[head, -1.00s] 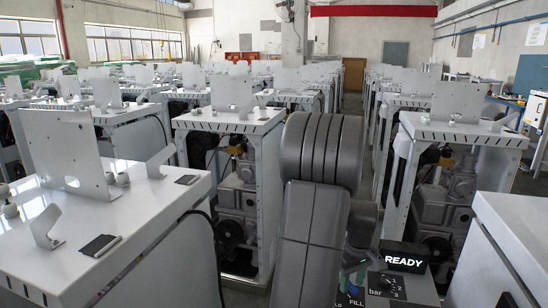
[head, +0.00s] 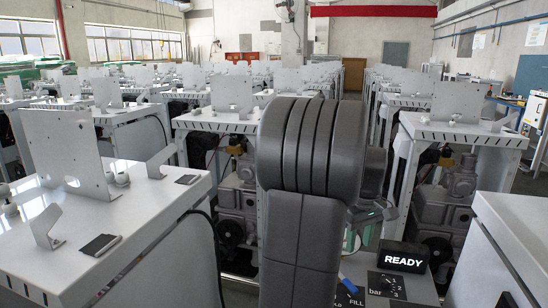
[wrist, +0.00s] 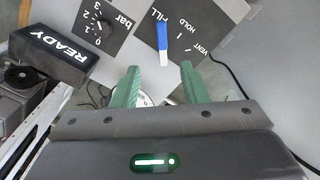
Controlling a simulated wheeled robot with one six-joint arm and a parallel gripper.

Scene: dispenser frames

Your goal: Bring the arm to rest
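My gripper (wrist: 160,72) shows in the wrist view with its two green fingers apart and nothing between them. In the head view my gripper (head: 362,238) is partly hidden behind my arm, above the panel. Beyond the fingertips in the wrist view is a lever (wrist: 163,36), blue with a white end, on a dark plate marked FILL, HOLD and VENT. The lever also shows in the head view (head: 348,285). The fingers do not appear to touch it.
A black box (head: 403,257) reading READY stands on the panel, beside a bar-marked dial (head: 388,283). White dispenser frames stand close on both sides, including one at left (head: 130,215) and one at right (head: 510,225). A dark cable (wrist: 232,78) runs near the right finger.

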